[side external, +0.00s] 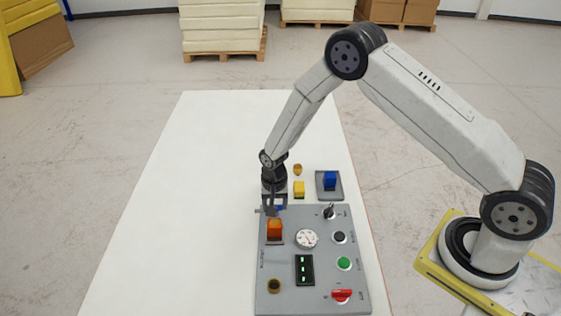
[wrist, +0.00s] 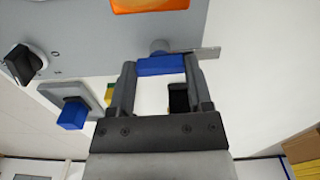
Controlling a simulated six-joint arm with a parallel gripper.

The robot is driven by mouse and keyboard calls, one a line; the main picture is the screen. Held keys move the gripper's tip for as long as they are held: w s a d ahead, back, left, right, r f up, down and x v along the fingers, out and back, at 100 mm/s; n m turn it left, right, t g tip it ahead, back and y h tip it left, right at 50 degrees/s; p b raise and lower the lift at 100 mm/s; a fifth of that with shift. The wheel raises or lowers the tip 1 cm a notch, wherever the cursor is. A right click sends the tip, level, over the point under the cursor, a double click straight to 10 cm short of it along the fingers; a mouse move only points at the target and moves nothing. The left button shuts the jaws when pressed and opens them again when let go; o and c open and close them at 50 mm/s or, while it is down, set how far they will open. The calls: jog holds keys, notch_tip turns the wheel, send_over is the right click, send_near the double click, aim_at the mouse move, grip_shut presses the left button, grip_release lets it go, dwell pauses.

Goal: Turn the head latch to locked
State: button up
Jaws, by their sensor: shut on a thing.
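My gripper (wrist: 161,72) is shut on a blue handle (wrist: 162,66), with one finger at each end of it. The handle sits by a grey round pivot (wrist: 159,46) at the panel's edge, and a flat metal tongue (wrist: 205,53) reaches right from there. I take this to be the head latch. In the side view my gripper (side external: 271,208) points down at the far left corner of the grey panel (side external: 310,285). A little blue of the handle (side external: 280,208) shows beside the fingers, which hide most of it. I cannot read any latch marking.
The panel holds a dial (side external: 307,238), a black knob (side external: 330,212), a green button (side external: 344,263) and a red switch (side external: 342,295).

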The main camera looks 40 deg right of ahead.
jog(key=n, duration=0.8)
jog(key=shift+n, duration=0.4)
jog(key=n, duration=0.4)
jog(key=shift+n, duration=2.2)
jog(key=o, duration=1.3)
jog(key=shift+r, duration=0.2)
